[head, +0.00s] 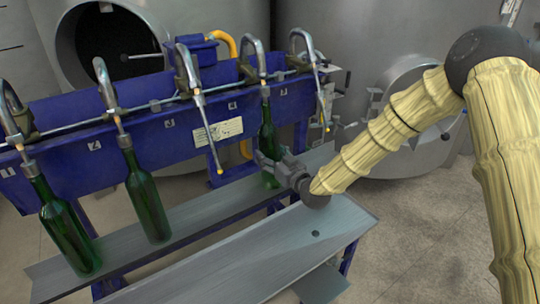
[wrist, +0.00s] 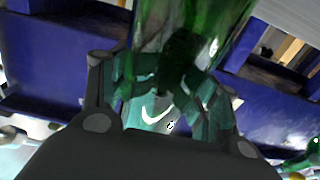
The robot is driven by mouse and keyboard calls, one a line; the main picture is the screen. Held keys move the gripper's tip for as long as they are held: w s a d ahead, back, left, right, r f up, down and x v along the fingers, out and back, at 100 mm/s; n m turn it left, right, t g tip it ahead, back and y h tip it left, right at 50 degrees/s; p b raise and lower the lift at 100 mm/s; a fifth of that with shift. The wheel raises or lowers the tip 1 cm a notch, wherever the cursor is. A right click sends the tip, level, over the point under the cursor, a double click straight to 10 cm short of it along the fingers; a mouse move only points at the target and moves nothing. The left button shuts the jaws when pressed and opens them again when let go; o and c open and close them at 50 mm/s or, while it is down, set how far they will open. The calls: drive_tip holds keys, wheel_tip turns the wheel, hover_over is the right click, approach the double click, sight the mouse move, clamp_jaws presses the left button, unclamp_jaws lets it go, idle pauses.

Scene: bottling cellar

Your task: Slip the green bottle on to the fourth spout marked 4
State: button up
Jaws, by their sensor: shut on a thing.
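The green bottle (head: 267,139) stands upright below the fourth spout (head: 257,58), above the shelf's far part. Its neck lines up with the spout's lower end in the head view; I cannot tell how far, if at all, the spout is inside the neck. The mark 4 (head: 232,106) is on the blue panel just left of the neck. My gripper (head: 275,170) is shut around the lower part of the bottle. In the wrist view the fingers (wrist: 170,95) close on the green glass (wrist: 195,35); the bottle's mouth is out of that view.
Green bottles hang on the first (head: 65,228) and second (head: 146,196) spouts. The third spout (head: 188,70) and fifth spout (head: 305,50) are bare, their thin tubes angling down on either side. The grey shelf (head: 195,213) runs below, with a sloping tray (head: 260,250) in front.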

drive_tip(key=shift+f, duration=0.35)
idle(0.6)
drive_tip(key=o, duration=1.4)
drive_tip(key=shift+s, duration=0.1)
